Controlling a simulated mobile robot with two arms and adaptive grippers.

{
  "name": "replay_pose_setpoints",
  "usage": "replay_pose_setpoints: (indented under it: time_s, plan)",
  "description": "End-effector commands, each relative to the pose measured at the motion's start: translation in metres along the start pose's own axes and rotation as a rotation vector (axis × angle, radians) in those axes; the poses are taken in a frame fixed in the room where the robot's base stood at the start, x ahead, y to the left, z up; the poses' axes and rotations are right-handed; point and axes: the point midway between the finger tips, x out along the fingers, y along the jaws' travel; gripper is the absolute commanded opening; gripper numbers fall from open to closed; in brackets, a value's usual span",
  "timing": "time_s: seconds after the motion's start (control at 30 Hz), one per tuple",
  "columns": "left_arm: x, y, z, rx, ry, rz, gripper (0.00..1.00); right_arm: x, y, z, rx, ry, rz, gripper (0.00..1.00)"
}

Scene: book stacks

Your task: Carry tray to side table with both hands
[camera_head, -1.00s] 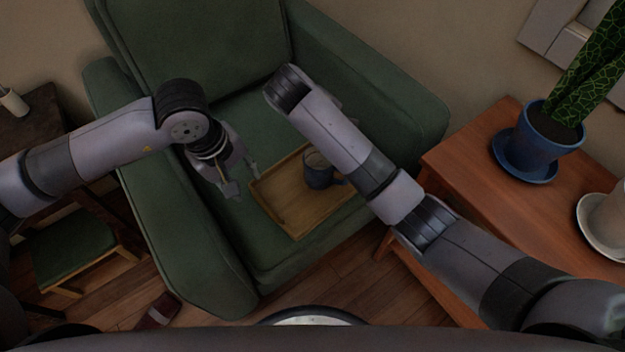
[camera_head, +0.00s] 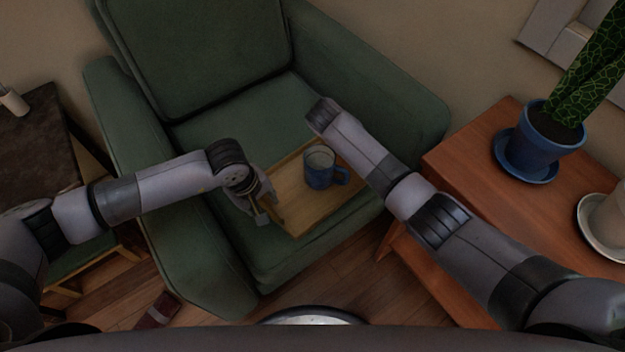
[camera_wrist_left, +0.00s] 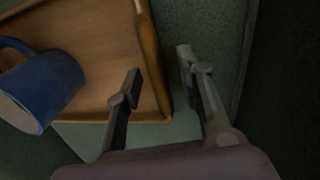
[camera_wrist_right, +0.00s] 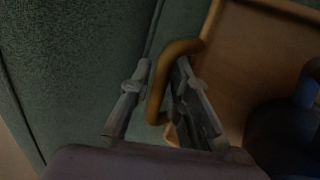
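A wooden tray (camera_head: 290,208) lies on the green armchair seat with a blue mug (camera_head: 319,170) on it. My left gripper (camera_head: 263,207) is at the tray's left edge. In the left wrist view my left gripper (camera_wrist_left: 160,62) is open, its fingers on either side of the tray's rim (camera_wrist_left: 150,50). In the right wrist view my right gripper (camera_wrist_right: 160,72) is open with the tray's curved handle (camera_wrist_right: 160,85) between its fingers. The mug also shows in the left wrist view (camera_wrist_left: 50,88) and, dark, in the right wrist view (camera_wrist_right: 280,130). In the head view my right arm hides the right gripper.
A wooden side table (camera_head: 470,190) stands at the right with a blue potted plant (camera_head: 535,145) and a white pot on a saucer (camera_head: 604,220). Its near front part is clear. The armchair's arms (camera_head: 400,100) flank the tray. A dark table (camera_head: 40,140) is at the left.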

Motion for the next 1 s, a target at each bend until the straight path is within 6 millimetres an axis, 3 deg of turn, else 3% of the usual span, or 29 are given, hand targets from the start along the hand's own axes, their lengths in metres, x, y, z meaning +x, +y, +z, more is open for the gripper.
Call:
replay_pose_setpoints:
  time_s: [0.23,0.5,0.77,1.0]
  plan:
    - [0.0003,-0.0001,0.0002,0.0,0.0,0.0,0.34,0.0001,0.0001,0.0,0.0,0.0,0.0,0.17]
    - [0.0001,0.0,0.0002,0.0,0.0,0.0,0.16,-0.0001,0.0001,0.0,0.0,0.0,0.0,0.0]
    - [-0.0001,0.0,0.0001,0.0,0.0,0.0,0.0,-0.0001,0.0,0.0,0.0,-0.001,0.0,0.0]
    - [-0.0001,0.0001,0.0,-0.001,0.0,0.0,0.0,-0.0002,-0.0001,0.0,0.0,-0.001,0.0,0.0]
